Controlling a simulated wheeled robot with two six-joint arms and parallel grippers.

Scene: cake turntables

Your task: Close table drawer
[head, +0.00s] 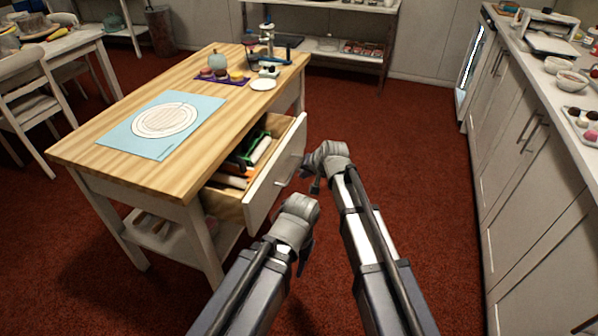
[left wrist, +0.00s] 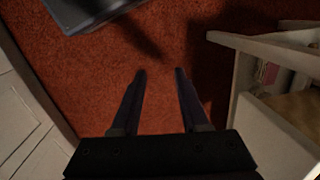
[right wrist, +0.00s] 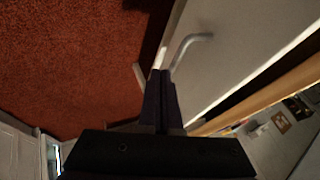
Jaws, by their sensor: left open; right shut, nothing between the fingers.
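The table drawer (head: 275,178) stands pulled out from the wooden-topped table (head: 110,122), with utensils and a green-and-white item inside. Its white front carries a metal handle (head: 285,181), which also shows in the right wrist view (right wrist: 190,42). My right gripper (head: 314,187) is shut and empty, just outside the drawer front near the handle; I cannot tell whether it touches. In the right wrist view its fingertips (right wrist: 160,72) are beside the white panel. My left gripper (head: 303,262) is lower, near the drawer's near end. It is open and empty over the red floor (left wrist: 160,72).
On the tabletop are a blue mat (head: 190,109) and a purple tray (head: 211,79). White cabinets (head: 520,160) line the right side. Red carpet (head: 405,140) is clear between them and the table. A white shelf (head: 150,232) sits under the table.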

